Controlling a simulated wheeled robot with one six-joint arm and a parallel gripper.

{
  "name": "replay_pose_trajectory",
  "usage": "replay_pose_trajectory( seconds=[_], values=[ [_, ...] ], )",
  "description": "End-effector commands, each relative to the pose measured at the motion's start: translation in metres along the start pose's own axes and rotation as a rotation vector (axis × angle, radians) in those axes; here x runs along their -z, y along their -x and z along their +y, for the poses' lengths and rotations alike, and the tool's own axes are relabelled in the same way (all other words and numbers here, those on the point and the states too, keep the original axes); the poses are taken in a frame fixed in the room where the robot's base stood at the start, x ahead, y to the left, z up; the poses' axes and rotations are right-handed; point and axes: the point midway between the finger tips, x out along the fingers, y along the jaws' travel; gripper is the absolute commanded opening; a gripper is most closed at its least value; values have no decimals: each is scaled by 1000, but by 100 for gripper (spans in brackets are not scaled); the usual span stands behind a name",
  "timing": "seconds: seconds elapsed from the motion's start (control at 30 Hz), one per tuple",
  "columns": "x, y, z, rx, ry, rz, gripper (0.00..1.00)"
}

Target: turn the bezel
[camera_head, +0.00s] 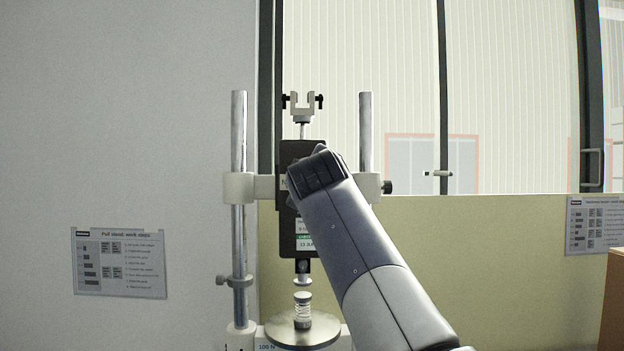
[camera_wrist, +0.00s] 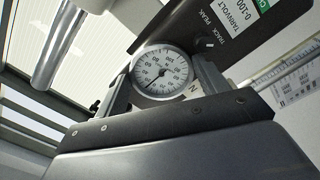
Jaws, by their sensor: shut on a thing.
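The round bezel (camera_wrist: 158,98) is a pale ring around a white dial (camera_wrist: 160,72) with a dark needle, in the wrist view. The dial sits on a black gauge body (camera_wrist: 215,30) with white lettering and a green label. My gripper (camera_wrist: 162,76) has one finger on each side of the bezel and is shut on it. In the head view the gauge (camera_head: 302,235) is upright on the stand, and my gripper (camera_head: 316,168) is in front of it and hides the dial.
Two steel columns (camera_head: 239,190) flank the gauge, joined by a white crossbar with a dark knob (camera_head: 386,187) at the right. A box edge (camera_head: 613,300) is far right.

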Motion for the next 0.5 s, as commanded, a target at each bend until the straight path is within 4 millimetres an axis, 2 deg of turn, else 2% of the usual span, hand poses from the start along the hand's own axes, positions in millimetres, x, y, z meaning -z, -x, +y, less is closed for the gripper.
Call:
replay_pose_trajectory(
  seconds=[0.3, 0.5],
  values=[
    [0, 0, -2, 1, -219, 0, 46],
    [0, 0, -2, 1, -283, -1, 46]
  ],
)
